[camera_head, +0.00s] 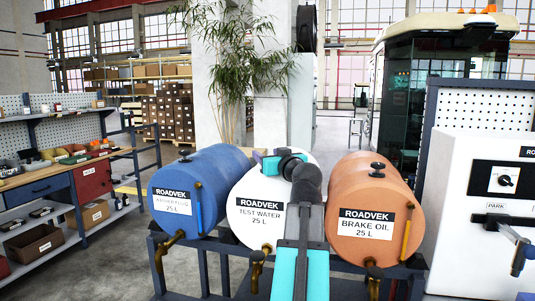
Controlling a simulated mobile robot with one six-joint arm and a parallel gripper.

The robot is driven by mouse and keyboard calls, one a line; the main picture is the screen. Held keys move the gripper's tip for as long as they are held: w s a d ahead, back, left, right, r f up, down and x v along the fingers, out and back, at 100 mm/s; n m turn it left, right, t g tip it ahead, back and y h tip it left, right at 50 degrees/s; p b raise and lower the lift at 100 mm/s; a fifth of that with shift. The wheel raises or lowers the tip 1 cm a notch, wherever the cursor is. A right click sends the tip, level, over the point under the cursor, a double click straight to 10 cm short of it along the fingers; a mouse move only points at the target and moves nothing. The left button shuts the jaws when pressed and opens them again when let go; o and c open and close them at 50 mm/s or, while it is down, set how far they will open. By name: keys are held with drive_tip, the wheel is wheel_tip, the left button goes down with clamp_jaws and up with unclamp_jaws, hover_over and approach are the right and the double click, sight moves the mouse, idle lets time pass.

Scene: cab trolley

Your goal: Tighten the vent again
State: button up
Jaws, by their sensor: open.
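Three drums lie on their sides on a dark rack. The blue one (205,172) at left is labelled as a 25 L fluid, the white test water drum (245,222) is in the middle, and the orange brake oil drum (366,188) is at right. A black vent knob (184,155) stands on top of the blue drum, and another vent knob (377,169) on the orange drum. My gripper (268,161) is open over the top of the white drum. Its vent is not clearly visible; my gripper and arm cover that area.
My arm hides part of the white drum's front. Brass taps (256,271) stick out below the drums, above the rack (205,262). A workbench with bins (70,158) is at left. A white cabinet (480,175) with a lever stands close at right.

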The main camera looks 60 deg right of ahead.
drive_tip(key=shift+w+d, duration=0.1)
drive_tip(key=c, duration=1.1)
drive_tip(key=shift+o, duration=0.2)
